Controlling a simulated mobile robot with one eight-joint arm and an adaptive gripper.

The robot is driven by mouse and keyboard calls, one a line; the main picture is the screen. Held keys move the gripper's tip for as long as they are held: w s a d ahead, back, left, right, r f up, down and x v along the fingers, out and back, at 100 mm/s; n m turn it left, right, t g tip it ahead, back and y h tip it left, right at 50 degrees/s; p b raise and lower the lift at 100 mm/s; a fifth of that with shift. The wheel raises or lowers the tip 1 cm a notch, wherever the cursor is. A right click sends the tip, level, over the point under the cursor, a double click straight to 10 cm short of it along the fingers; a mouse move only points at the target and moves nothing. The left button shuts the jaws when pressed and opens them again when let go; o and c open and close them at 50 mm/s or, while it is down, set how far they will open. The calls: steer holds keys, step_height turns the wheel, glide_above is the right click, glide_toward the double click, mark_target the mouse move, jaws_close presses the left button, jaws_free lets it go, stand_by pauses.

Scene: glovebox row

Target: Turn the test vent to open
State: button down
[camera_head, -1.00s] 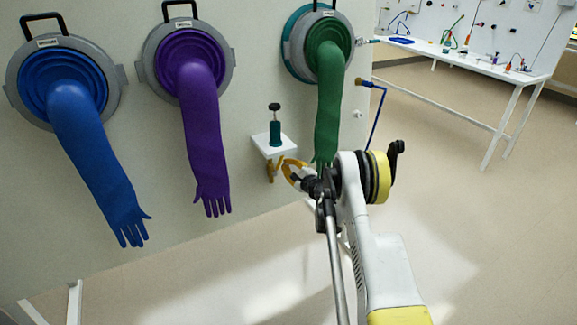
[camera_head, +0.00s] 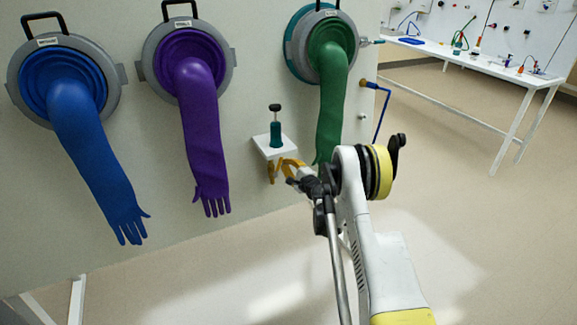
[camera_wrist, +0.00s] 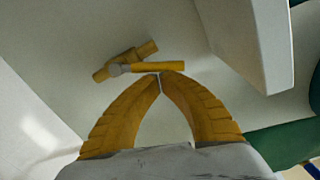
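The test vent is a small yellow valve (camera_head: 271,172) on the wall, under a white shelf (camera_head: 274,146). In the wrist view the vent shows a yellow body (camera_wrist: 112,68) lying at a slant and a yellow lever (camera_wrist: 143,67) with a grey pivot. The lever lies nearly level across the picture. My gripper (camera_wrist: 160,76) has its yellow fingers curved together with the tips meeting just below the lever's right end. Nothing shows between them; whether they touch the lever I cannot tell. In the head view my gripper (camera_head: 286,165) is just right of the vent.
A teal bottle-like item with a black top (camera_head: 275,128) stands on the shelf. A green glove (camera_head: 329,110) hangs close above my gripper; purple (camera_head: 203,130) and blue (camera_head: 90,150) gloves hang to the left. A blue hose (camera_head: 380,115) hangs on the right. Open floor lies right, before a white bench (camera_head: 480,66).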

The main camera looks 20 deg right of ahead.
steer(key=shift+a+r+n, duration=0.55)
steer(key=shift+a+n, duration=0.2)
steer(key=shift+n, duration=0.35)
steer(key=shift+a, duration=0.1)
